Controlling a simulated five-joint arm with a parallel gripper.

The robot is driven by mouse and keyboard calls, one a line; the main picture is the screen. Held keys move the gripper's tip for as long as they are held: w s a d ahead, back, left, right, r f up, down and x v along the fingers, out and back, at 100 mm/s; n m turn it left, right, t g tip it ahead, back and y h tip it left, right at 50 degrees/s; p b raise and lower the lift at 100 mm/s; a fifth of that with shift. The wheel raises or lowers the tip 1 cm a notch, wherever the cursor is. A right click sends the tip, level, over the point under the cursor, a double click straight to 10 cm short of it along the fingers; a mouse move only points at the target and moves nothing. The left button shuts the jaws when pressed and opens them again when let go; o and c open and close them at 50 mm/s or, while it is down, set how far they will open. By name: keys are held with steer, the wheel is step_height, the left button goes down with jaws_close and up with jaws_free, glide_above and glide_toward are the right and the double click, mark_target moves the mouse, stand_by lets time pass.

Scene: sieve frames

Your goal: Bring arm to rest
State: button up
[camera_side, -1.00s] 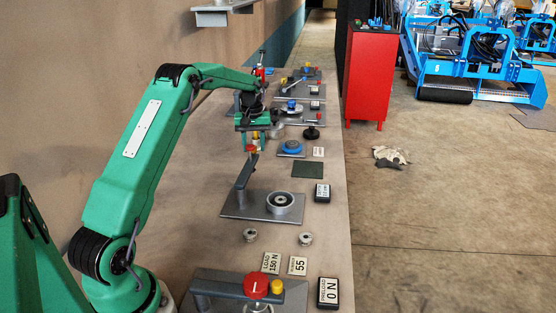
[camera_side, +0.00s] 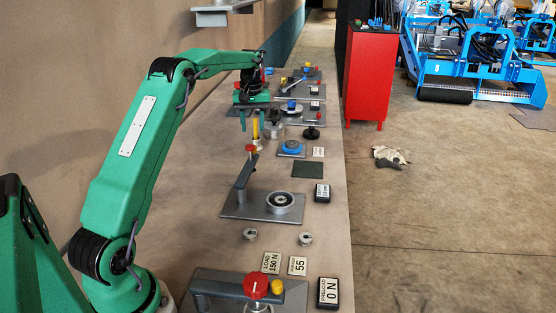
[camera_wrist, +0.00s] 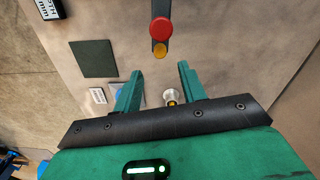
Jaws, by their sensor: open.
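My arm reaches out over the long bench (camera_side: 330,240), with its upper link raised and its forearm close to level. My gripper (camera_side: 251,124) hangs above the bench with its fingers pointing down. In the wrist view my gripper (camera_wrist: 160,68) has its two green fingers spread wide apart with nothing held between them. A small silver fixture with a yellow centre (camera_wrist: 171,97) shows below, beyond the fingers.
A stand with a red knob (camera_wrist: 161,28) rises from a plate (camera_side: 235,207) nearer my base. A ring (camera_side: 281,201), a dark green pad (camera_side: 307,171) and a blue round part (camera_side: 291,147) sit nearby. A red cabinet (camera_side: 366,75) stands beyond the bench's right edge.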

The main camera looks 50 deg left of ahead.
steer(key=shift+r, duration=0.2)
steer(key=shift+d+r, duration=0.3)
steer(key=shift+d, duration=0.05)
steer(key=s+d+r+m+t, duration=0.1)
steer(key=s+d+r+m, duration=0.1)
steer(key=s+d+r, duration=0.3)
steer(key=s+d+r+m+t, duration=0.1)
steer(key=d+r, duration=0.2)
steer(key=d, duration=0.4)
steer(key=s+d+r+m, duration=0.2)
steer(key=s+d+r, duration=0.15)
steer(key=d, duration=0.25)
steer(key=s+d+f+m+t, duration=0.1)
steer(key=s+d+f+m, duration=0.1)
steer(key=s+d, duration=0.4)
steer(key=s+d+f+m+t, duration=0.2)
steer(key=s+d+m, duration=0.2)
steer(key=s, duration=0.9)
steer(key=d, duration=0.2)
steer(key=shift+d+f+t, duration=0.3)
steer(key=shift+f, duration=0.05)
